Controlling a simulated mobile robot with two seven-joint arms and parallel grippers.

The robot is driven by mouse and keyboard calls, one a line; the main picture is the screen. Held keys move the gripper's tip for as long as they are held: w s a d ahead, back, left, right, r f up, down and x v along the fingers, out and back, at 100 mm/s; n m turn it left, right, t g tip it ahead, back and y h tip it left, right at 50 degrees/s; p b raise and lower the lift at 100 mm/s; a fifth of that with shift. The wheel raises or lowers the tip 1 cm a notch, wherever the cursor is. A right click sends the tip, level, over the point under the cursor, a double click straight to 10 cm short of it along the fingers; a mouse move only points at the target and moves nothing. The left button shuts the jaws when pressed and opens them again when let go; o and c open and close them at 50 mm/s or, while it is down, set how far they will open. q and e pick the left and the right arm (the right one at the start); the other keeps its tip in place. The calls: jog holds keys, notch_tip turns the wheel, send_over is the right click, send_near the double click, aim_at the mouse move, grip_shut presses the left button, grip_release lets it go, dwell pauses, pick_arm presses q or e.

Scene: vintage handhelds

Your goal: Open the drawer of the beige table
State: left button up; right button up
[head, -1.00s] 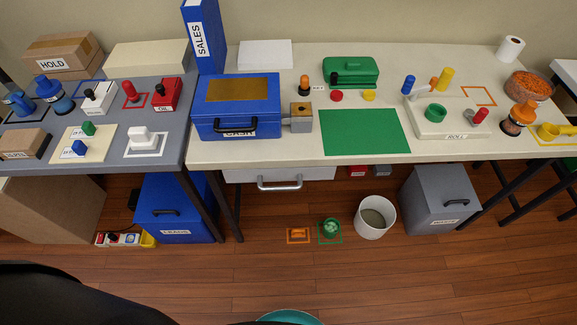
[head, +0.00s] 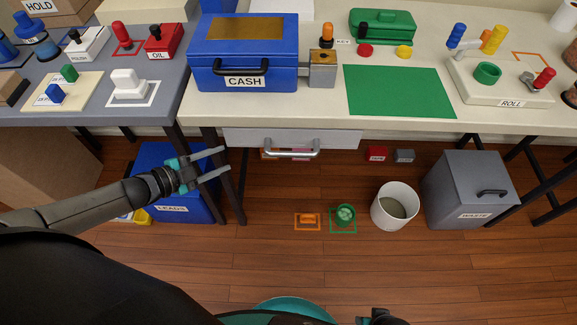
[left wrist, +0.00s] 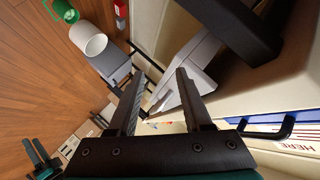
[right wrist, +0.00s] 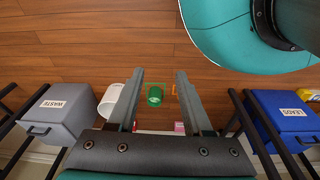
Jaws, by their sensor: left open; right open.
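The beige table (head: 420,121) stands at the back right. Its white drawer (head: 240,138) hangs under the front edge and looks closed, with a silver bar handle (head: 291,149) on its front. My left gripper (head: 224,161) is open and empty, left of the handle and apart from it, pointing right in the head view. The left wrist view shows its open fingers (left wrist: 160,72) with the pale drawer (left wrist: 190,52) beyond them. My right gripper (right wrist: 159,72) is open and empty above the floor; only a bit of that arm shows at the bottom of the head view.
A blue LEADS box (head: 172,207) and black table legs (head: 236,190) stand close to my left gripper. A white bin (head: 396,206), grey WASTE box (head: 470,190) and green cup (head: 344,215) are on the floor. A blue CASH box (head: 243,55) sits above the drawer.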

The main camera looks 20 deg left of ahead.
aim_at(280, 155)
pick_arm(q)
jog(key=s+d+r+m+g+h+b, duration=0.3)
jog(key=d+r+m+h+b, duration=0.2)
jog(key=m+h+b, duration=0.15)
jog(key=shift+m, duration=0.35)
jog(key=b+x, duration=0.3)
jog(key=x, duration=1)
jog(key=shift+w+a+b, duration=0.15)
jog(key=shift+w+b, duration=0.1)
jog(key=shift+b, duration=0.15)
jog(key=shift+x, duration=0.95)
pick_arm(e)
jog(key=w+a+r+t, duration=0.1)
jog(key=w+r+t, duration=0.1)
jog(key=w+r, duration=0.5)
jog(key=shift+w+r, duration=0.3)
jog(key=shift+r, duration=0.2)
pick_arm(q)
jog(key=shift+r, duration=0.1)
jog(key=shift+c, duration=0.2)
pick_arm(e)
jog(key=shift+a, duration=0.1)
pick_arm(q)
grip_shut()
